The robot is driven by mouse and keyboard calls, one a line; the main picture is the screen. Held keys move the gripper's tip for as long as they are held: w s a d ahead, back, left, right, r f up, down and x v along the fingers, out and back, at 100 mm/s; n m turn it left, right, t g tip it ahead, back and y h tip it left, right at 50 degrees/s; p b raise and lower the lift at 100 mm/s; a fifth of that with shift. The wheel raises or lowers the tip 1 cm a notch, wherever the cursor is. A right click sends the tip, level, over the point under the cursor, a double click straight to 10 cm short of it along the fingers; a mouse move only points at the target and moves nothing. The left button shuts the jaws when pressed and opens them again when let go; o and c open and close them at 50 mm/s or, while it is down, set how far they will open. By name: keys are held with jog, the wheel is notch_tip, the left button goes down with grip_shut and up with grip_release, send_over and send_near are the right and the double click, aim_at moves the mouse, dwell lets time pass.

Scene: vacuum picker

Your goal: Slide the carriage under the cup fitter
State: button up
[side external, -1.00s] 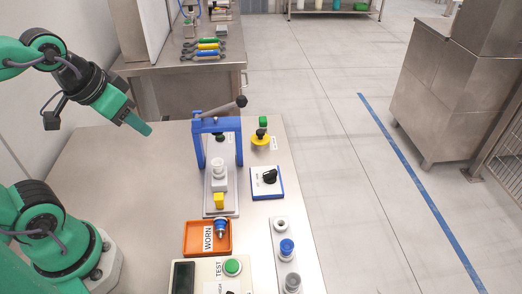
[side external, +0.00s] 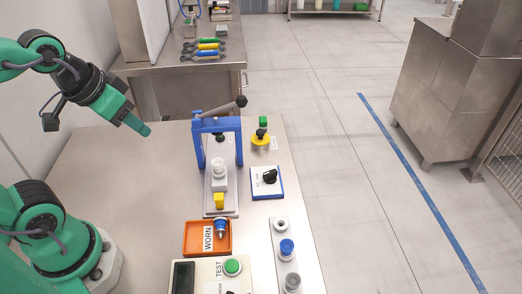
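The cup fitter is a blue press frame (side external: 239,150) with a dark lever (side external: 228,108) on top, standing upright on the bench. The carriage (side external: 219,183) is a light grey block with a white cup-like part (side external: 218,166) on it. It sits on the pale base plate, in front of the blue frame, and a yellow block (side external: 219,200) is at its near end. My gripper (side external: 145,130) is up in the air to the left of the cup fitter, touching nothing. Its fingertips look close together, but the gap between them cannot be made out.
An orange tray marked WORN (side external: 187,250) holds a blue-topped part in front of the fitter. A test box with a green button (side external: 232,267) is nearer. A knob box (side external: 267,195), yellow-based button (side external: 260,140) and parts strip (side external: 276,262) lie right. The bench's left is clear.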

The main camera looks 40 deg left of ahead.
jog(key=shift+o, duration=0.4)
jog(key=n+g, duration=0.5)
jog(key=n, duration=0.4)
send_over(219, 197)
jog(key=f, duration=1.3)
jog(key=shift+s+a+f, duration=0.1)
jog(key=shift+a+f, duration=0.15)
jog(key=shift+f, duration=0.1)
jog(key=shift+d+f+g, duration=0.3)
jog(key=shift+f, duration=0.1)
jog(key=shift+f, duration=0.1)
jog(key=shift+f, duration=3.8)
jog(key=shift+c, duration=0.2)
